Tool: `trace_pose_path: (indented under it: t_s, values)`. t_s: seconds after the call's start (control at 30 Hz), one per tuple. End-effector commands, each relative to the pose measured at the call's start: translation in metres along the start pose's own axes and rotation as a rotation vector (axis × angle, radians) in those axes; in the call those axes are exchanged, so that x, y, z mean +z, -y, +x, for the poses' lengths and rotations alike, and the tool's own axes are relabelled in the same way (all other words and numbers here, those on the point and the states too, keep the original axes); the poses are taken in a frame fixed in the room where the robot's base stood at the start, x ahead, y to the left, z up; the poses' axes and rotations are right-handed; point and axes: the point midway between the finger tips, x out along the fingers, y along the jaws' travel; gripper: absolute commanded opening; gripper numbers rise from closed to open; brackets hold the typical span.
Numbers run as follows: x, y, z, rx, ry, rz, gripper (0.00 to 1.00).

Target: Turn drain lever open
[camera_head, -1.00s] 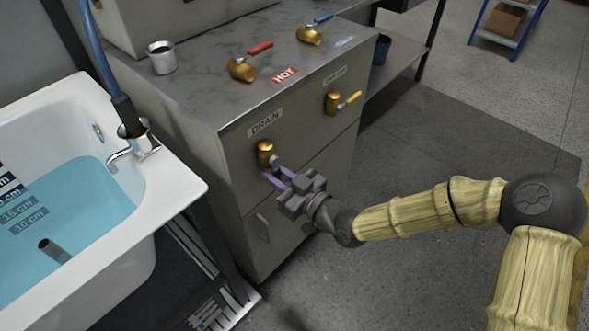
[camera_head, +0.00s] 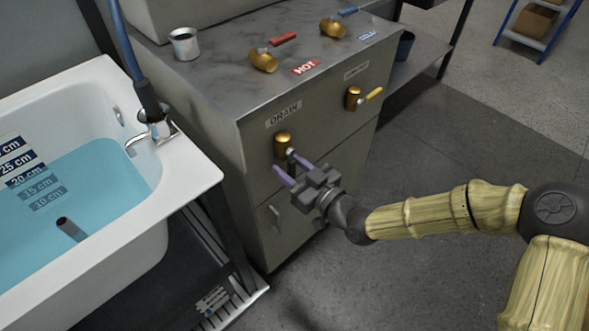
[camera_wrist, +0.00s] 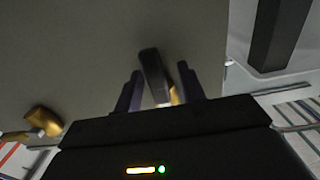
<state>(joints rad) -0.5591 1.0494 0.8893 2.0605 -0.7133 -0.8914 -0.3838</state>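The brass drain valve (camera_head: 284,143) sits on the grey cabinet front under the DRAIN label (camera_head: 284,113). Its dark lever points down and shows small between my fingers in the head view. In the wrist view the dark lever (camera_wrist: 153,72) stands between the two purple fingers, with a gap on each side; a bit of brass shows behind it. My gripper (camera_head: 289,165) is open around the lever, just below the valve body. It also shows in the wrist view (camera_wrist: 160,88). Whether a finger touches the lever is hard to tell.
A white bathtub (camera_head: 195,180) with blue water stands at the left. A yellow-handled valve (camera_head: 355,98) is right of the drain valve. Red-handled (camera_head: 264,60) and blue-handled (camera_head: 333,27) valves and a metal cup (camera_head: 185,44) are on top.

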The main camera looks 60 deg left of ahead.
Motion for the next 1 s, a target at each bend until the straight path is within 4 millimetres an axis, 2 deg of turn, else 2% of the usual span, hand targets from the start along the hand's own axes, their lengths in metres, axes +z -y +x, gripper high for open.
trace_pose_path:
  t_s: [0.23, 0.37, 1.0]
  values:
    - [0.0, -0.001, -0.005, 0.001, 0.001, -0.001, 0.4]
    - [-0.001, -0.002, -0.02, 0.003, 0.001, -0.001, 0.4]
    - [-0.001, -0.001, -0.145, 0.003, 0.001, 0.001, 0.4]
